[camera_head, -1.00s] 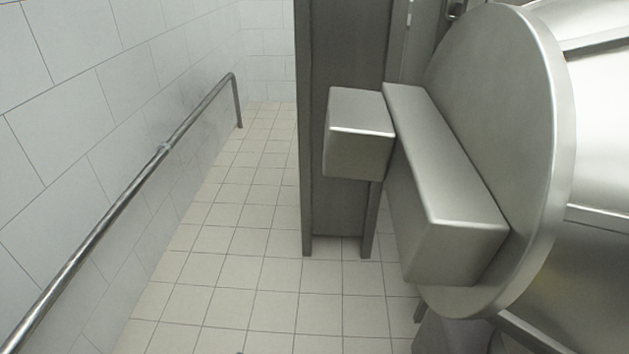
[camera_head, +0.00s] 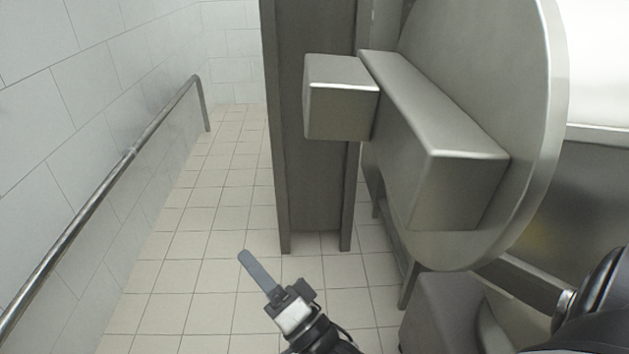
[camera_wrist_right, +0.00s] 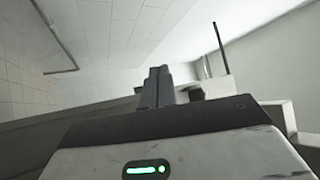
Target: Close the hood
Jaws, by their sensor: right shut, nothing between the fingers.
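A large round metal disc (camera_head: 533,130) stands upright at the right of the head view. It belongs to a steel machine, and a long metal box (camera_head: 462,190) is fixed on its face. No part is plainly marked as the hood, so I cannot tell from these frames whether it is open. My right gripper (camera_head: 243,257) is at the bottom centre of the head view, over the floor, left of the disc and apart from it. Its fingers are together and empty; they also show in the right wrist view (camera_wrist_right: 158,76). My left gripper is not in view.
A smaller metal box (camera_head: 341,112) juts out left of the long box, in front of a dark upright cabinet (camera_head: 312,190). A handrail (camera_head: 110,180) runs along the tiled left wall. The tiled floor (camera_head: 190,270) between is clear.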

